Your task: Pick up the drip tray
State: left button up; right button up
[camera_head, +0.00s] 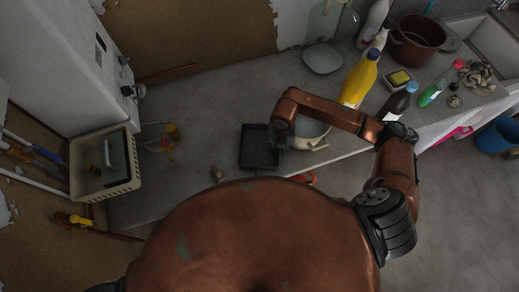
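The drip tray appears to be the dark, shallow rectangular tray (257,150) lying flat on the grey counter, near the middle of the head view. My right arm reaches in from the right and bends down at the tray's right side. My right gripper (282,131) is a small dark shape at the tray's right edge. I cannot tell whether it touches the tray, or whether its fingers are open or shut. My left gripper is not in view.
A cream pot (318,143) stands close to the right of my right gripper, partly behind the arm. A yellow bottle (359,82), a brown pot (417,42) and a dark bottle (396,102) stand further right. A beige crate (135,171) is at left. Counter behind the tray is clear.

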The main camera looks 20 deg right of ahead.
grip_shut()
dwell(0.6)
